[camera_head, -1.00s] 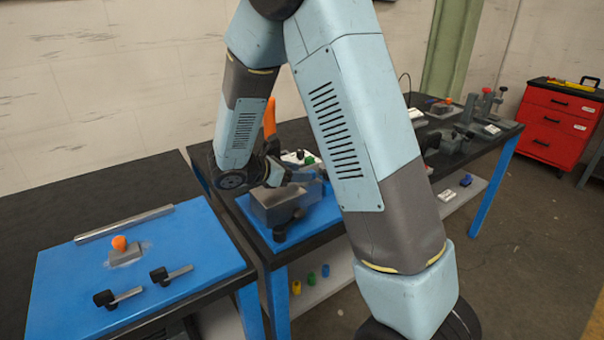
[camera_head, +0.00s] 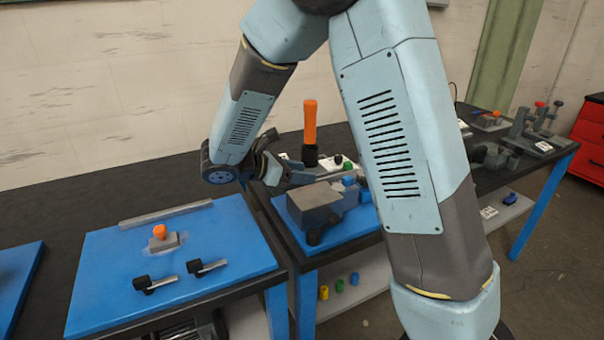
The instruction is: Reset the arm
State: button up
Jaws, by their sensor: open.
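My one arm fills the middle of the head view, bent at the elbow above the top edge. My gripper (camera_head: 285,178) is at the end of the forearm, pointing right. It is open, with nothing visible between its fingers. It hangs above and behind a grey block-shaped fixture (camera_head: 312,205) on a blue plate. The wrist hides part of the gripper, and the upper arm hides part of the table to the right.
An upright orange-handled tool (camera_head: 310,123) stands just behind the gripper. A blue board (camera_head: 215,250) with a small orange-knobbed block (camera_head: 160,238) and two black-handled clamps (camera_head: 205,268) lies at left. Small coloured parts (camera_head: 339,286) sit on a lower shelf. A red cabinet (camera_head: 590,140) stands far right.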

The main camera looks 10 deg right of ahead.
jog(key=s+d+r+m+g+y, duration=0.4)
jog(key=s+d+r+m+y, duration=0.2)
jog(key=s+d+r+m, duration=0.35)
jog(key=s+d+r+m+t+y, duration=0.2)
jog(key=s+m+y, duration=0.1)
jog(key=s+m, duration=0.3)
jog(key=s+d+r+m+t+y, duration=0.2)
jog(key=s+m+t+y, duration=0.1)
jog(key=s+m, duration=0.3)
jog(key=shift+s+r+y, duration=0.35)
jog(key=shift+s+y, duration=0.05)
jog(key=shift+s, duration=0.5)
dwell(0.9)
